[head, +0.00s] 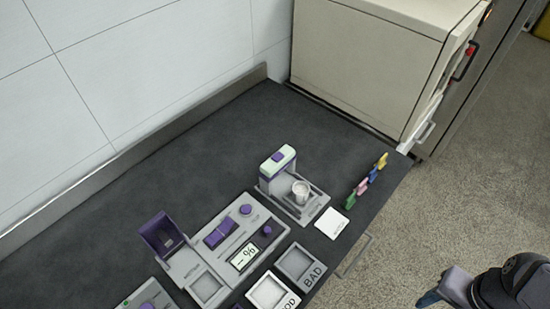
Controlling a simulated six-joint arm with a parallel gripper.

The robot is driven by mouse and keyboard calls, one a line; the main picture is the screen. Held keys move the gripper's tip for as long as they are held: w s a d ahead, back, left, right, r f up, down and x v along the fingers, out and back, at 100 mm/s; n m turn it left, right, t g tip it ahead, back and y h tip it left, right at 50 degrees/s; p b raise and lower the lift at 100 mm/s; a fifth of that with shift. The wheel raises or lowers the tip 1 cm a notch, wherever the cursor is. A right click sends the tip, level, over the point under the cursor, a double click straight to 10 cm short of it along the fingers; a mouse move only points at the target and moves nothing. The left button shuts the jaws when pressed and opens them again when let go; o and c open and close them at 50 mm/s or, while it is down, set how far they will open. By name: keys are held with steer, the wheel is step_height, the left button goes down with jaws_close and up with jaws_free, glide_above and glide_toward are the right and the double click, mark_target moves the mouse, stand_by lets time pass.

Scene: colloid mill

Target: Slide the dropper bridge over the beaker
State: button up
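The dropper bridge appears to be the upright pale block with a light green top and a purple knob (277,160), at the back of a small grey stand (318,203). The beaker (300,189) is a small whitish cup standing upright on that stand, in front and to the right of the block. The bridge's top does not cover the beaker's opening. My gripper (432,298) is partly in view at the bottom right, off the bench and well away from both. Its finger opening cannot be made out, and no held thing shows.
A control panel (228,228) with purple switches and a raised purple lid (161,235) lies left of the stand. Trays marked "BAD" (317,276) and partly hidden "GOOD" (286,305) lie in front. A white card (331,223) and several coloured clips (362,186) lie right. A beige cabinet (365,60) stands behind.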

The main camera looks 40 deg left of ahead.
mark_target(281, 160)
steer(key=shift+o, duration=0.5)
steer(key=o, duration=0.5)
steer(key=shift+w, duration=0.1)
steer(key=o, duration=0.5)
steer(key=shift+n+t+h, duration=0.3)
steer(key=shift+n+t, duration=0.4)
steer(key=shift+t, duration=0.2)
steer(key=w, duration=0.5)
steer(key=shift+w+a+f, duration=0.15)
steer(key=shift+w+f, duration=0.15)
steer(key=w+a+n+t+y+b, duration=0.2)
steer(key=w+a+n+t+y, duration=0.3)
steer(key=w+a, duration=1.05)
steer(key=a+r+n+y, duration=0.1)
steer(key=a+n+y, duration=0.3)
steer(key=a, duration=0.8)
steer(key=s+a+n+g+y, duration=0.1)
steer(key=s+a+n+g, duration=0.1)
steer(key=s+a, duration=0.2)
steer(key=s+a+n+g+y, duration=0.2)
steer(key=s+a+n, duration=0.1)
steer(key=a, duration=0.5)
steer(key=s+a+n+g+y, duration=0.2)
steer(key=s+a, duration=0.4)
steer(key=shift+r+n+g+b, duration=0.3)
steer(key=shift+g+b, duration=0.05)
steer(key=shift+g, duration=0.05)
steer(key=shift+p+x, duration=0.7)
steer(key=shift+x, duration=3)
